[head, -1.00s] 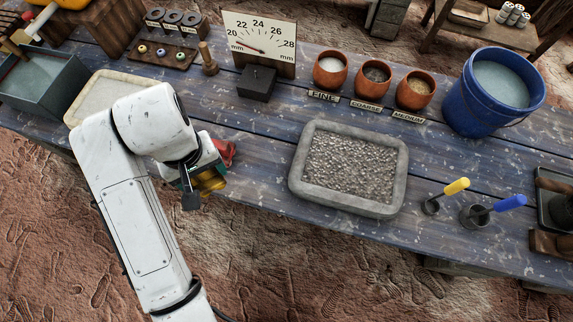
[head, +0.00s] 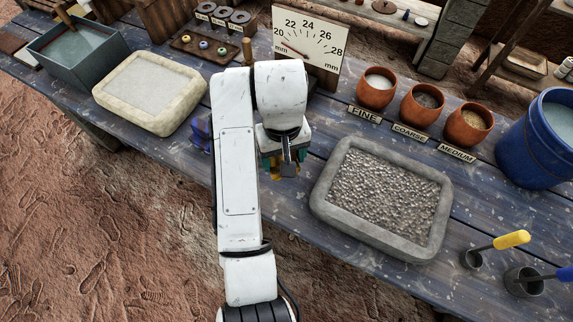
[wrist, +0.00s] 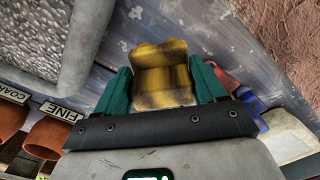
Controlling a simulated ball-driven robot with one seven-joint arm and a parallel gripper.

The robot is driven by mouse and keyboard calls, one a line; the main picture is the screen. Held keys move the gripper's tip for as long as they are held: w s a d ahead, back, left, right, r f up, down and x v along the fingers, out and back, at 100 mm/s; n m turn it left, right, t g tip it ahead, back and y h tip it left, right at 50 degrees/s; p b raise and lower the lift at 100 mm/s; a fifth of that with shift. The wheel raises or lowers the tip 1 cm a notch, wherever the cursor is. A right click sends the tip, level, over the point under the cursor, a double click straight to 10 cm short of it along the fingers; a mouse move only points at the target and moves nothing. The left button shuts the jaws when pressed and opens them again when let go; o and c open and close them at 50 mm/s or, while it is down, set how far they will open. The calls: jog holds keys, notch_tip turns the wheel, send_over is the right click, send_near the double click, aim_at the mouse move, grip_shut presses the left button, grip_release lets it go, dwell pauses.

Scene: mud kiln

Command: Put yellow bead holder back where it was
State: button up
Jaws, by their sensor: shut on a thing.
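The yellow bead holder (wrist: 162,78) is a worn yellow block between the green fingers of my gripper (wrist: 162,88) in the wrist view. My gripper is shut on it. In the head view my gripper (head: 279,168) hangs over the blue bench, left of the grey gravel tray, and only a little of the yellow holder (head: 275,173) shows below it. I cannot tell whether the holder touches the bench. A red holder (wrist: 221,76) and a blue holder (wrist: 249,104) lie close to the right finger in the wrist view. The blue one (head: 202,134) shows partly behind my arm in the head view.
The gravel tray (head: 328,200) is right of my gripper. A pale stone tray (head: 126,118) lies left. A dial gauge (head: 307,45) and clay pots (head: 376,90) with label plates stand behind. Ladles (head: 506,241) and a blue bucket (head: 550,140) are at the right.

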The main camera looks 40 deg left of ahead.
jog(key=shift+w+d+f, duration=0.1)
jog(key=shift+w+f, duration=0.2)
jog(key=shift+w+f+p, duration=0.1)
jog(key=shift+f+p, duration=0.2)
jog(key=shift+f, duration=1.4)
jog(key=shift+f, duration=0.15)
jog(key=o, duration=1)
notch_tip(320, 180, up, 12)
jog(key=p, duration=0.4)
